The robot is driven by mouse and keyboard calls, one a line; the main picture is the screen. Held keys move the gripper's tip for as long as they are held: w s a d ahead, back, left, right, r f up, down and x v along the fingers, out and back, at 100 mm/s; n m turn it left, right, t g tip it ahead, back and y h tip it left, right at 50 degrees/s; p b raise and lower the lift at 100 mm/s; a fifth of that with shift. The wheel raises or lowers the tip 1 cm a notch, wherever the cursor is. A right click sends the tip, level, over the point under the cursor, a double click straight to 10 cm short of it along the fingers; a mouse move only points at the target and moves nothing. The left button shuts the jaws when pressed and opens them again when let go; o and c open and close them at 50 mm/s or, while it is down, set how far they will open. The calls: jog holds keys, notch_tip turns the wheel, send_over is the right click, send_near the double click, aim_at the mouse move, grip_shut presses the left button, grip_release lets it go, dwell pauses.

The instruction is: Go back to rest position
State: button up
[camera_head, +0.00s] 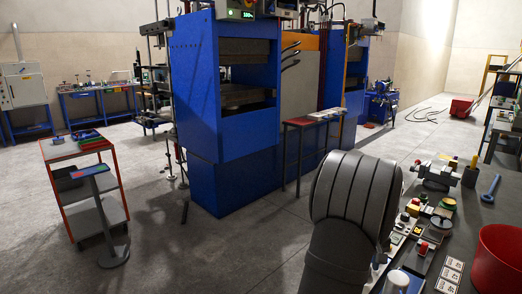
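A thick grey rounded arm link of mine rises from the bottom edge, right of centre, in the head view. My gripper does not show in this view, so its state and anything in it are hidden. The blue rubber press (205,100) stands in the middle of the room with its front opening facing right. The arm link stands in front of the floor to the right of the press and covers part of the workbench's left side.
A red-framed cart (62,152) and grey stand (107,215) are at left. Floor (235,250) between is clear.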

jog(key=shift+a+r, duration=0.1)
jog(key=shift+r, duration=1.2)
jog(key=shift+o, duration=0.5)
